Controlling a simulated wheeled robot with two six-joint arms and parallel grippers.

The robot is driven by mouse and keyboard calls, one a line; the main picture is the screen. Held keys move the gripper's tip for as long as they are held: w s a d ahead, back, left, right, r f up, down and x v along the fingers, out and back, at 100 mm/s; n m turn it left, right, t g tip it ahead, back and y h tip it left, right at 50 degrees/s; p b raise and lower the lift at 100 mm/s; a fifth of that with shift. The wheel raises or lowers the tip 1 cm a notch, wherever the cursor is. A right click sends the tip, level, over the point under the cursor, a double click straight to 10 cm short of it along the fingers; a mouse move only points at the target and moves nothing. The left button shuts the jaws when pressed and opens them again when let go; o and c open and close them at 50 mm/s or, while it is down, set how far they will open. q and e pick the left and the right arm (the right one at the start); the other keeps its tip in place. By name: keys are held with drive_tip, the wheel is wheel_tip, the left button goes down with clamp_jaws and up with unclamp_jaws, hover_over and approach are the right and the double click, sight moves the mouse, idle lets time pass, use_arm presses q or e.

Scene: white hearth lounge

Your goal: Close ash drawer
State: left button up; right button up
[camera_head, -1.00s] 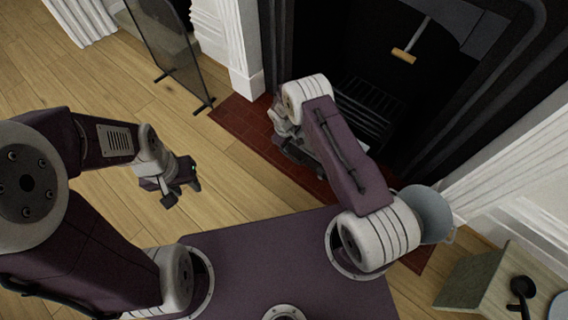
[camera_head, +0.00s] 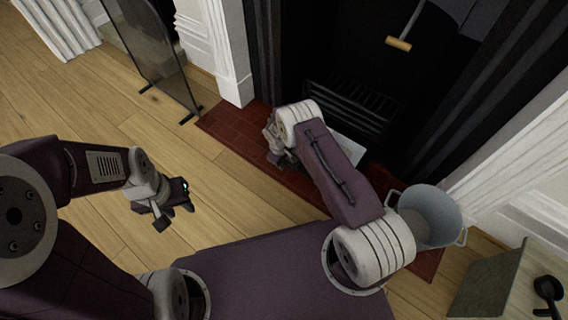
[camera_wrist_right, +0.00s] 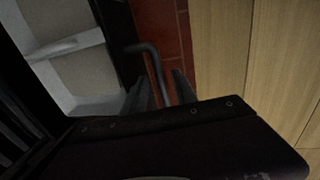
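The ash drawer (camera_head: 347,150) shows as a pale grey patch beyond my right arm, low at the fireplace front. In the right wrist view its light grey open inside (camera_wrist_right: 75,75) is at the left, so it is pulled out. Its dark bent handle (camera_wrist_right: 150,58) runs down between the fingertips of my right gripper (camera_wrist_right: 162,92). These fingers stand apart around the handle, with gaps visible. In the head view the right fingers are mostly hidden by the wrist. My left gripper (camera_head: 175,208) hangs empty over the wood floor, far from the drawer; its finger gap is unclear.
A fire grate (camera_head: 350,108) sits in the dark fireplace above the red brick hearth (camera_head: 235,135). A grey metal bucket (camera_head: 430,215) stands right of my right arm. A glass screen (camera_head: 150,50) stands at the left.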

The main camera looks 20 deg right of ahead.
clamp_jaws()
idle(1.4)
